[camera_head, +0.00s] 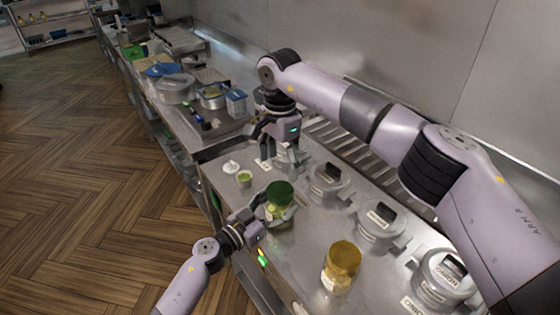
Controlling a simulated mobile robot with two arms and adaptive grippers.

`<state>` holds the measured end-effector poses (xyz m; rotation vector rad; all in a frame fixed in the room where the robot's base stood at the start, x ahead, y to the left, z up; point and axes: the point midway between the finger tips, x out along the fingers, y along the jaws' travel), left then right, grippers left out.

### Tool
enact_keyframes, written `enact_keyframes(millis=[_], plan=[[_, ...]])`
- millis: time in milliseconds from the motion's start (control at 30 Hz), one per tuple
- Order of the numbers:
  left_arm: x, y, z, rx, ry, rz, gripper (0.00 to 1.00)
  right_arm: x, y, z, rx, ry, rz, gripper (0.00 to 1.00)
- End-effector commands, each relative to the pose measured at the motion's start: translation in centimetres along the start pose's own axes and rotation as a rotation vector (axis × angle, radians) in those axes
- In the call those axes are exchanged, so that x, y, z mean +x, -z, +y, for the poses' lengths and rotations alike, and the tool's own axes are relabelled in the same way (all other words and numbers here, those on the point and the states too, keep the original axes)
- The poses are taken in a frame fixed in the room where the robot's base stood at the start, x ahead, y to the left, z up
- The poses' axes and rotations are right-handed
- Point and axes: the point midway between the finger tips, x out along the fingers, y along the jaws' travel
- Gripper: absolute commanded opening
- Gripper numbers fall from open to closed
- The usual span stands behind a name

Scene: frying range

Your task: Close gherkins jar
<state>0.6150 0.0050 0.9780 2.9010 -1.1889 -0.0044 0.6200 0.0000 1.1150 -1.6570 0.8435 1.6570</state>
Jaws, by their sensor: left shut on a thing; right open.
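The gherkins jar (277,208), a glass jar with green contents, stands near the front edge of the steel counter. A dark green lid (280,191) is on top of it; I cannot tell how tightly it sits. My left gripper (281,216) comes in from the lower left and is shut around the jar's body, below the lid. My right gripper (268,136) points down farther back, above and beyond the jar. It is open, apart from the lid, and partly hides a grey container behind it.
A jar with a yellow-gold lid (341,258) stands to the right. Grey lidded containers (380,222) line the back. A small green cup (244,179) and a white item (231,167) stand at left. Pans and boxes fill the far counter (176,88).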

Motion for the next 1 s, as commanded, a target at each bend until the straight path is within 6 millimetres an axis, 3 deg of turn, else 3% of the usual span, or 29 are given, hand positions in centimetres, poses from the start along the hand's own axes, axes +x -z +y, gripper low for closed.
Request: enact_keyframes(millis=[167,633,1000], plan=[[0.0,-0.1,0.0,-0.001,0.0,-0.001,0.0,0.7,0.0,0.0,0.001,-0.002,-0.001,0.73],[0.0,0.0,0.0,-0.001,0.0,-0.001,0.0,7.1,-0.1,0.0,0.003,-0.002,-0.003,0.73],[0.0,0.0,0.0,-0.001,0.0,-0.001,0.0,8.1,0.0,0.0,0.002,0.0,0.0,0.73]])
